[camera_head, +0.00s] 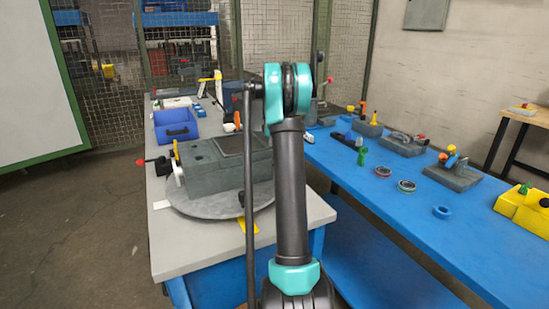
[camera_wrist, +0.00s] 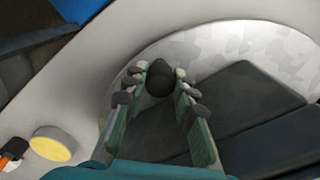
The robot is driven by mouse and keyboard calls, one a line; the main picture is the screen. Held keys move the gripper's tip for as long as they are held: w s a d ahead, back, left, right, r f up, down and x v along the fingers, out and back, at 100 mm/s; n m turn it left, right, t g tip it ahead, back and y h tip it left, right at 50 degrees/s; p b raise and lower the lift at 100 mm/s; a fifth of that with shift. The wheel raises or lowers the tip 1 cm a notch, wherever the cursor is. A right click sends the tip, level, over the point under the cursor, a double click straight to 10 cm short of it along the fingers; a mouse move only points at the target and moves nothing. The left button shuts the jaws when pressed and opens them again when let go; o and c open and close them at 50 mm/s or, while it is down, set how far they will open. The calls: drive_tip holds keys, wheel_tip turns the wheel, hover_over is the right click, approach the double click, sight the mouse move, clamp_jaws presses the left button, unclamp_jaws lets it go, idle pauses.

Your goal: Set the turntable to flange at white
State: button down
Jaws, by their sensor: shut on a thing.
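The turntable (camera_head: 200,207) is a round grey plate on the grey bench, and it also shows in the wrist view (camera_wrist: 205,48). A dark grey block-shaped housing (camera_head: 207,175) sits on it, with a pale round piece (camera_head: 178,174) on its left side; I cannot tell which face is the flange. A white marker (camera_head: 161,205) lies on the bench left of the plate. A yellow marker (camera_head: 248,226) lies at its front. My gripper (camera_wrist: 159,88) is shut on a dark knob (camera_wrist: 159,76) at the plate's rim. In the head view my arm hides the gripper.
A blue bin (camera_head: 176,125) stands behind on the grey bench (camera_head: 215,248). A red-tipped lever (camera_head: 140,162) sticks out left of the housing. A blue bench (camera_head: 400,200) with several fixtures stands on the right. A yellow round piece (camera_wrist: 52,143) lies near the gripper.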

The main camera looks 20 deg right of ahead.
idle(0.3)
drive_tip(key=c, duration=1.2)
unclamp_jaws()
drive_tip(key=shift+r, duration=0.1)
wheel_tip(320, 180, up, 12)
